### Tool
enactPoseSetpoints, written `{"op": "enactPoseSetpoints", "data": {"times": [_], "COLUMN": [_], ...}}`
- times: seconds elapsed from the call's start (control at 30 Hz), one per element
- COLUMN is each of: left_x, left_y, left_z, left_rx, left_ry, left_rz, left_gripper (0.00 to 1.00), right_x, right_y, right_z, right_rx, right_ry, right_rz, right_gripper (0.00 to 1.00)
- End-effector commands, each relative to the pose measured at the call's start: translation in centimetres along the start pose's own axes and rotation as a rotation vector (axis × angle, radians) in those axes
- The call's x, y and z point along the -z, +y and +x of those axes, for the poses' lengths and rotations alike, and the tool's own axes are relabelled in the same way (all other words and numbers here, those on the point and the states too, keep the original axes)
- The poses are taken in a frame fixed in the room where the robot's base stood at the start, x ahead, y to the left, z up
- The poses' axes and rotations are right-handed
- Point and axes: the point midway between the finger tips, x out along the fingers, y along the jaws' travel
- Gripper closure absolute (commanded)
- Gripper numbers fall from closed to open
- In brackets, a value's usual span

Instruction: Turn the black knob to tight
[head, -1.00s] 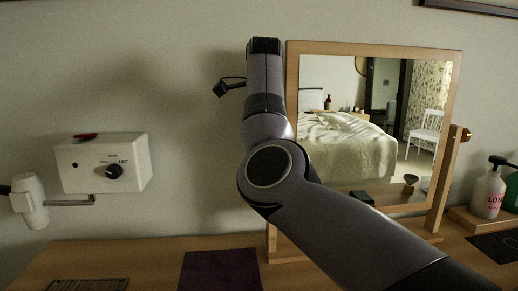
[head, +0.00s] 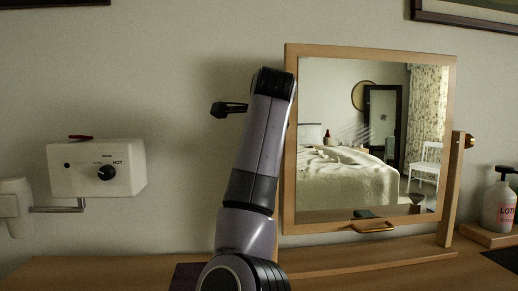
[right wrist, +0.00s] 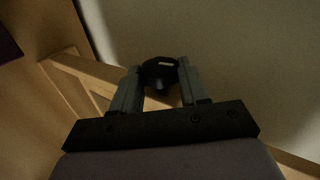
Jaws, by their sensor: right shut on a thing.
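In the right wrist view, a black knob (right wrist: 158,78) with a pale mark on its face sits between the two grey fingers of my right gripper (right wrist: 159,68). The fingers are shut on it from both sides. Light wooden bars (right wrist: 85,72) of a stand show beside it. In the head view, my right arm stands upright at the left edge of the wood-framed mirror (head: 370,50), and its fingers and the held knob are hidden. Another black knob (head: 107,173), marked HOT, is on a white wall box (head: 130,160) at the left, apart from my arm. My left gripper is not in view.
A lotion bottle (head: 499,205) stands on a tray at the right. A grey-white hair dryer (head: 14,207) hangs beside the wall box. The wooden tabletop (head: 100,268) is clear at the left.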

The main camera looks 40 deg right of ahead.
Motion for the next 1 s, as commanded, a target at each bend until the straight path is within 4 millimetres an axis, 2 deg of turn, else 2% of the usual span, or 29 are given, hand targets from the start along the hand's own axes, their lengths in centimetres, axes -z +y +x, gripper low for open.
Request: {"op": "enactPoseSetpoints", "data": {"times": [0.57, 0.6, 0.63, 0.67, 1.0], "left_x": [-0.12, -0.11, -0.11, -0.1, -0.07], "left_y": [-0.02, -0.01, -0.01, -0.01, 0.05], "left_z": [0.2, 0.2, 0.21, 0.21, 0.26], "left_rx": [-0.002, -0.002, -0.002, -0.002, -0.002], "left_ry": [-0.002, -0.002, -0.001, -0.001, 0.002], "left_rz": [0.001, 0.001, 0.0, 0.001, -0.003], "left_gripper": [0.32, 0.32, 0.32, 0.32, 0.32], "right_x": [0.14, 0.14, 0.14, 0.13, 0.03], "right_y": [-0.07, -0.08, -0.07, -0.06, 0.0], "right_z": [-0.07, -0.06, -0.06, -0.05, -0.45], "right_rx": [0.034, 0.034, 0.034, 0.034, 0.032], "right_ry": [0.005, 0.005, 0.005, 0.005, 0.003], "right_rz": [0.003, 0.003, 0.003, 0.003, 0.001], "right_gripper": [0.87, 0.43, 0.33, 0.31, 0.31]}}
